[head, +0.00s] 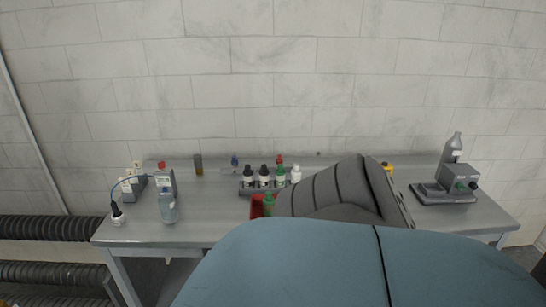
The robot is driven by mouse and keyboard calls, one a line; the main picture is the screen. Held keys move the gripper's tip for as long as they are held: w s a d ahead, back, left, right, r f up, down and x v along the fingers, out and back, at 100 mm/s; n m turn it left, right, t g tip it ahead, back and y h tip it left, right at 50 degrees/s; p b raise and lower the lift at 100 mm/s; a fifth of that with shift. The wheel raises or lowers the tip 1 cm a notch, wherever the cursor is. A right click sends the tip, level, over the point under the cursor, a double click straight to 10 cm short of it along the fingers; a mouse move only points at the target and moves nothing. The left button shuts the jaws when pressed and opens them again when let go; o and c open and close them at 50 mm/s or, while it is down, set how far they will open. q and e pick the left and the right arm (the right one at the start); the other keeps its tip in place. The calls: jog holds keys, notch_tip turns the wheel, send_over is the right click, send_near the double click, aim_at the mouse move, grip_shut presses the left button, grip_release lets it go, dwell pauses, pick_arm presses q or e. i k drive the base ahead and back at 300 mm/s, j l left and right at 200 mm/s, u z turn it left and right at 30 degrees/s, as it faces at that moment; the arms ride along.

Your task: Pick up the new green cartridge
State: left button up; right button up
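A small green piece (268,199) stands beside a red holder (257,207) near the middle of the metal table (220,219). It is partly hidden by the grey ribbed shape to its right, and I cannot tell whether it is the new green cartridge. A bottle with a green body and red top (280,172) stands in a dark rack (255,190) just behind. Another green part (461,186) shows on the grey device (452,188) at the right end of the table. Neither of my grippers is in view.
A clear bottle (167,207) and small white containers (138,184) stand at the left. A grey bottle (453,147) stands at the right. A large blue shape (320,265) fills the foreground, and the grey ribbed shape (340,190) covers the right middle of the table.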

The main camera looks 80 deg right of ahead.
aim_at(280, 172)
jog(key=z, duration=2.6)
jog(key=i+l, duration=0.35)
jog(key=i+l+u, duration=0.5)
jog(key=i+l, duration=0.15)
jog(key=l, duration=0.3)
